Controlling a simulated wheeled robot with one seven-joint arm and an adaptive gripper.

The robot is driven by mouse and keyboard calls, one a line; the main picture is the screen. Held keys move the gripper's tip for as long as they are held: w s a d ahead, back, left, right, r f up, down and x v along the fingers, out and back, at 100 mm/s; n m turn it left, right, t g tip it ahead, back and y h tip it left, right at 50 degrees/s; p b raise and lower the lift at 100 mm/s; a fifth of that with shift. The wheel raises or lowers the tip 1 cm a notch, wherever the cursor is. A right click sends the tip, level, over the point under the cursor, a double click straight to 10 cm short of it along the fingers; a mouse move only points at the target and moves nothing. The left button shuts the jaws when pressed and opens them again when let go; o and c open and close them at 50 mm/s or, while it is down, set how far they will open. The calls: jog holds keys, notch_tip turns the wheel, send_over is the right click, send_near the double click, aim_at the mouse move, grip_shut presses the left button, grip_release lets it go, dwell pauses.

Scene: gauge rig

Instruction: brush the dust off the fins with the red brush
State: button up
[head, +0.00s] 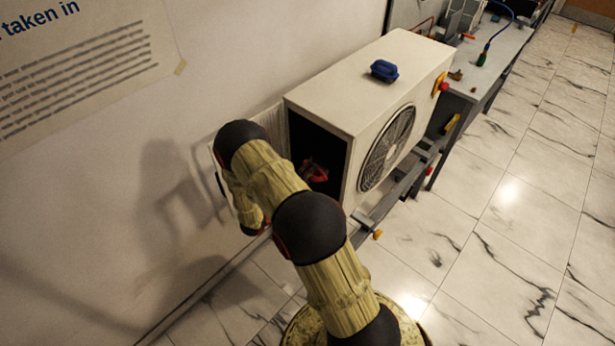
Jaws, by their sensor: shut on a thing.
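The fins are probably the pale, finely lined strip (273,121) at the back left edge of the white boxed fan unit (350,78). My arm covers most of that area. The arm bends over in front of the unit's left side and turns down by the wall. My gripper is hidden behind my arm links, so its jaws do not show. I cannot make out the red brush for sure. A small red shape (316,170) shows against the unit's dark left side, but I cannot tell what it is. No dust can be made out.
A blue object (384,71) lies on top of the unit. The fan grille (387,148) faces right, above a grey frame (405,185). A grey bench (490,55) with small items stands beyond. The wall is close on the left. The marble floor at right is clear.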

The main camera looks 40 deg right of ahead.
jog(key=shift+d, duration=0.2)
notch_tip(320, 180, up, 4)
jog(key=p, duration=0.3)
jog(key=shift+a, duration=0.1)
jog(key=shift+w, duration=1.1)
jog(key=shift+f+b, duration=1.15)
jog(key=shift+f, duration=0.9)
jog(key=shift+w, duration=1.05)
jog(key=shift+r+p, duration=1.4)
jog(key=shift+r, duration=0.8)
jog(key=shift+f, duration=0.1)
jog(key=shift+a, duration=0.1)
